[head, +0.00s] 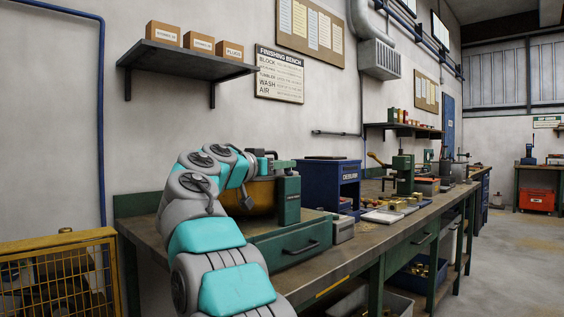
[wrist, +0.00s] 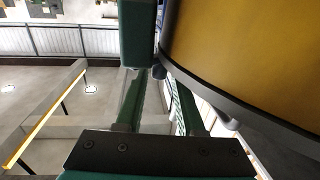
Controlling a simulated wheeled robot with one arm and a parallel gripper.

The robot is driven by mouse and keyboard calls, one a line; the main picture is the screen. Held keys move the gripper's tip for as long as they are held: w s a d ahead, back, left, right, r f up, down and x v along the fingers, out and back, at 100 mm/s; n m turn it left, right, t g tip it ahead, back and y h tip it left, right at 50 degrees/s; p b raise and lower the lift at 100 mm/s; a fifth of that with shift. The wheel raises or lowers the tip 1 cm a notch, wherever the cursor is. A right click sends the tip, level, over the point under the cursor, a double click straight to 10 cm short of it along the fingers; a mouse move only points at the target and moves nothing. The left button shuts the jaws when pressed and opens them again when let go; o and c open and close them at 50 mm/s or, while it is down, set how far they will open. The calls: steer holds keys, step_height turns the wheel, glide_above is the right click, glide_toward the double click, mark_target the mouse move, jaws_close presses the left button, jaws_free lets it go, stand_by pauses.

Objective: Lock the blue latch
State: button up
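I cannot make out a blue latch in either view. In the head view my gripper (head: 268,160) is at the top of a brass-coloured drum (head: 262,196), beside a green upright housing (head: 288,200) on the bench. The wrist view shows the drum (wrist: 235,55) close on the right and a green block (wrist: 137,35) at top centre. My gripper's two fingers (wrist: 155,88) stand apart, with a small dark knob-like part near their far ends. I see nothing clearly held. The fingertips are partly hidden, and contact with the drum cannot be told.
The long workbench (head: 345,243) runs away to the right. A blue machine (head: 333,183) and a grey box (head: 342,229) stand right of the drum. A green press (head: 403,172) is farther along. A shelf (head: 185,66) hangs above; a yellow mesh guard (head: 60,270) is at left.

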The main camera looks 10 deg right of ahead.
jaws_close()
stand_by(0.3)
steer(key=shift+s+d+f+n+t+y+b, duration=0.2)
steer(key=shift+n+t+y+b, duration=0.3)
steer(key=shift+b, duration=1.2)
steer(key=shift+w+f+t+y+b, duration=0.1)
steer(key=shift+t+y+b, duration=0.2)
steer(key=shift+b, duration=0.3)
steer(key=shift+s+a+r+n+t+y+b, duration=0.1)
steer(key=shift+s+a+n+t+y+b, duration=0.1)
steer(key=shift+n+t+y+b, duration=0.75)
steer(key=shift+s+a+r+n+t+y+b, duration=0.15)
steer(key=shift+n+t+y+b, duration=0.25)
steer(key=shift+n+y, duration=1.15)
steer(key=shift+s+a+r+n+t+y+b, duration=0.1)
steer(key=shift+s+n+t+y+b, duration=0.15)
steer(key=shift+n+t+y+b, duration=0.95)
steer(key=shift+m+g+y+p, duration=0.3)
steer(key=shift+g+y+p, duration=0.3)
steer(key=shift+y, duration=0.2)
